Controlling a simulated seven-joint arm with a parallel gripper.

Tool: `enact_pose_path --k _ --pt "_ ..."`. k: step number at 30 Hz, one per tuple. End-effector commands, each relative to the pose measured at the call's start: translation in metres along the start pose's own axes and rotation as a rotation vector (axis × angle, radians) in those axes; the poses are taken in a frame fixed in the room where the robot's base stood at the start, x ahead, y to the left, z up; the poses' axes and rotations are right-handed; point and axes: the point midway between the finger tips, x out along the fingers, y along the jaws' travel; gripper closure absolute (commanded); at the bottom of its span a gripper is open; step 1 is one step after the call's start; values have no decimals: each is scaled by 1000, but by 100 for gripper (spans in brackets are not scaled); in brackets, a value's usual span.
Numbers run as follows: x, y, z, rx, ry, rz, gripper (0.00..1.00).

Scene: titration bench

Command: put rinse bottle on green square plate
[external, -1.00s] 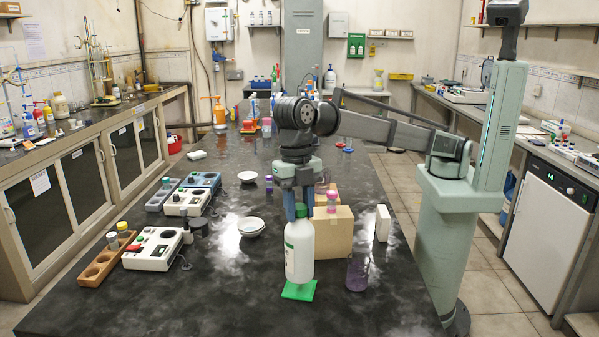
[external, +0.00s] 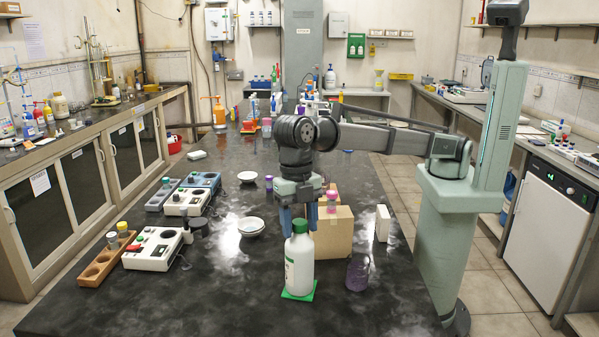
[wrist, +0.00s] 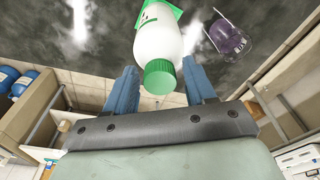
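The rinse bottle (external: 299,262) is white with a green cap and stands upright on the green square plate (external: 291,296). The bottle also shows in the wrist view (wrist: 158,45), its cap towards me, with a corner of the plate (wrist: 171,18) beyond it. My gripper (external: 299,226) is open, its two blue fingers apart. In the wrist view the fingers (wrist: 163,92) lie on either side of the cap, with gaps on both sides. Most of the plate is hidden under the bottle.
A purple-tinted glass beaker (external: 357,274) stands right of the bottle. A cardboard box (external: 333,236) is close behind, with a pink-and-purple vial (external: 332,201) above it. White bowls (external: 250,227), grey and white devices (external: 152,250) and a wooden rack (external: 104,262) are to the left. The front bench is clear.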

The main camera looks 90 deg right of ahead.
Motion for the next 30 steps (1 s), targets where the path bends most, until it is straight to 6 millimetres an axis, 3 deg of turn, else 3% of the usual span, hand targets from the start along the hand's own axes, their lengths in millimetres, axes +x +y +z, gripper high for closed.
enact_pose_path --k 9,14,30 --pt "-1 0 0 0 0 0 39" --pt "-12 1 0 0 0 0 39" --pt "-104 1 -1 0 0 1 39"
